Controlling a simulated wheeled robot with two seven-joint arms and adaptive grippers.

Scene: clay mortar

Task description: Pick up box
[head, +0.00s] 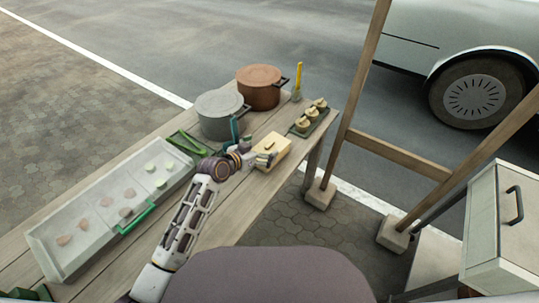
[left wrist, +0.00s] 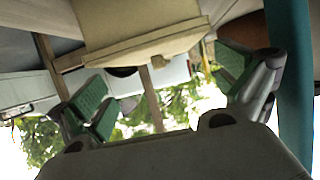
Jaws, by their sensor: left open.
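The box (head: 279,147), pale yellow with a small dark mark on its top, stands on the wooden table near its right edge. My left gripper (head: 264,158) is open at the box's left, near side in the head view. In the left wrist view the box (left wrist: 135,22) shows at the top, and my left gripper's green-padded fingers (left wrist: 165,85) are spread apart. The box lies between or just beyond them; I cannot tell whether either finger touches it. My right gripper is not in view.
A grey pot (head: 219,119) and a brown pot (head: 259,92) stand behind the box. A dark tray (head: 300,128) with small round items is to its right. A long pale tray (head: 62,259) with several pieces lies left. A wooden frame (head: 395,157) stands beyond the table's right edge.

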